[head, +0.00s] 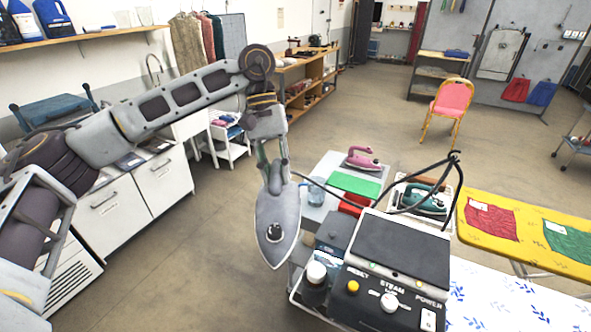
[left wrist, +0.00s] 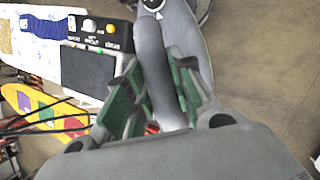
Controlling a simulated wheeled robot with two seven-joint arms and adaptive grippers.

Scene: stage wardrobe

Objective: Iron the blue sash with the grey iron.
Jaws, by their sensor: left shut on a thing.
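The grey iron (head: 278,230) hangs from my left gripper (head: 272,165), nose pointing down, in front of the steam station and clear of any board. In the left wrist view, the iron's handle (left wrist: 154,70) sits between the green-padded fingers of the left gripper (left wrist: 152,95), which is shut on it. The head view shows only part of this white, blue-leafed board (head: 480,290), without the sash. My right gripper is not in view.
A black-topped steam station (head: 395,255) stands beside the white board. Behind it are a pink iron (head: 362,160), a teal iron (head: 425,200) and a black cable (head: 325,190). A yellow board (head: 525,240) with red and green cloths is at right. Open floor lies left of the station.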

